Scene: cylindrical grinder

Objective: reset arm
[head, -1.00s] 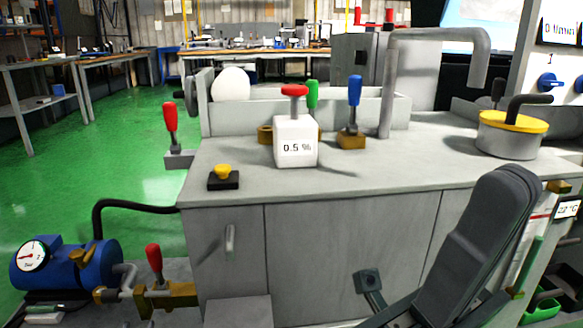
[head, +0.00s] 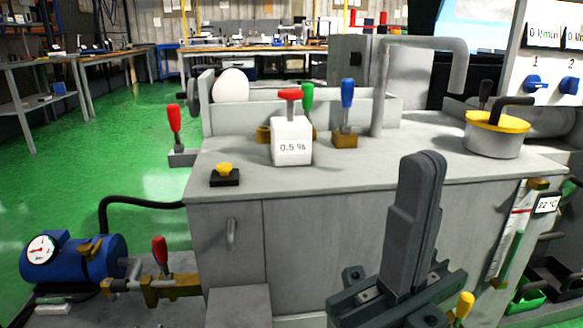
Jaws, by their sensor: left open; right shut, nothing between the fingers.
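My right gripper (head: 428,165) stands at the lower right of the head view, in front of the grey machine cabinet (head: 320,235). Its dark grey fingers point up and lie together, with nothing between them. Its wider base is at the bottom edge, and the fingers cover part of the cabinet's front and top edge. My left gripper does not show.
On the cabinet top are a white 0.5 % container (head: 291,147), a yellow button (head: 224,171), a blue-handled lever (head: 347,95) and a yellow-rimmed pot (head: 496,138). A blue pump (head: 75,260) sits lower left. Green floor (head: 120,160) is open at left.

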